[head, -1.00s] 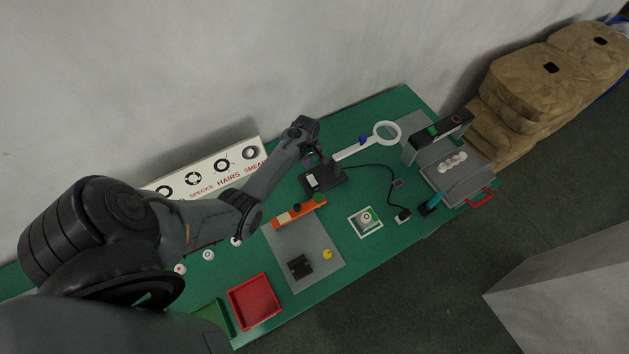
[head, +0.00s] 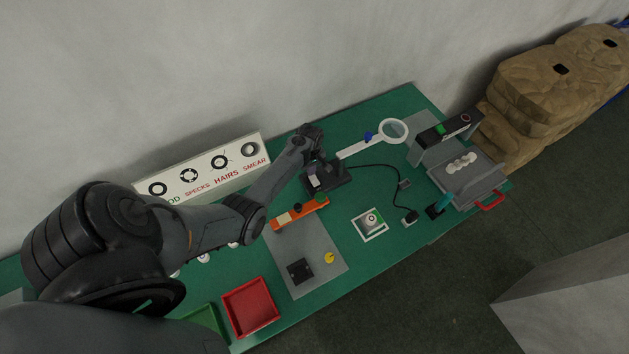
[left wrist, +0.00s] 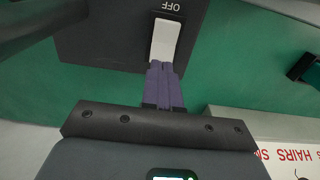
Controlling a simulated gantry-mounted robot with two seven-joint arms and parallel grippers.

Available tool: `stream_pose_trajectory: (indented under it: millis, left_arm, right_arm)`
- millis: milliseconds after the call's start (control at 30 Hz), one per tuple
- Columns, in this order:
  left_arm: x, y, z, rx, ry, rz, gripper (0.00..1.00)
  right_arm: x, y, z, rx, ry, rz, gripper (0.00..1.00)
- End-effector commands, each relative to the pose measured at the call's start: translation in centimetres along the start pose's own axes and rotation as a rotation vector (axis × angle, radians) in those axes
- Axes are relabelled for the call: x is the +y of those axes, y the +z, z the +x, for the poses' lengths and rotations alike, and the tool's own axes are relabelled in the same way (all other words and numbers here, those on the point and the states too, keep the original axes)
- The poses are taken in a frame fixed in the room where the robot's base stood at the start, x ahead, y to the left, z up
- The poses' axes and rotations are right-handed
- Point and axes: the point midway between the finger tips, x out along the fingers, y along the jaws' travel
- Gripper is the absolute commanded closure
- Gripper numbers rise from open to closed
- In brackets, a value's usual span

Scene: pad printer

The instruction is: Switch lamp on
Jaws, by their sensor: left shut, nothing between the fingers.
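The lamp has a white ring head (head: 407,126) on a white arm and a dark base (head: 338,182) on the green bench. In the left wrist view the dark base (left wrist: 105,40) carries a white rocker switch (left wrist: 165,40) with "OFF" printed beyond its far end. My left gripper (head: 314,183) is over the base in the head view. Its purple fingers (left wrist: 163,68) are shut and empty, with their tips at the near end of the switch. I cannot tell whether they press it. My right gripper is not in view.
A black cable runs from the base to a small dark block (head: 409,217). A white defect sign (head: 205,172) stands behind my left arm. A grey machine (head: 465,170) stands at the right, a red tray (head: 250,307) nearer.

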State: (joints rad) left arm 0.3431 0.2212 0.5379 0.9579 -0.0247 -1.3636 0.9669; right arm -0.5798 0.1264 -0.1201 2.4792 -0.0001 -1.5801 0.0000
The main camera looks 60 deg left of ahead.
Motion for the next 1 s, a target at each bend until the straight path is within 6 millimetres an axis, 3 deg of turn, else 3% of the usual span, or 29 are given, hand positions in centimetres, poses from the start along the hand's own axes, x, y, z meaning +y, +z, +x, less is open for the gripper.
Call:
stream_pose_trajectory:
  millis: [1000]
  left_arm:
    - [0.0,0.0,0.8,0.0,0.0,-0.001,1.0]
  right_arm:
    - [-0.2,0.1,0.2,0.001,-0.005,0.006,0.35]
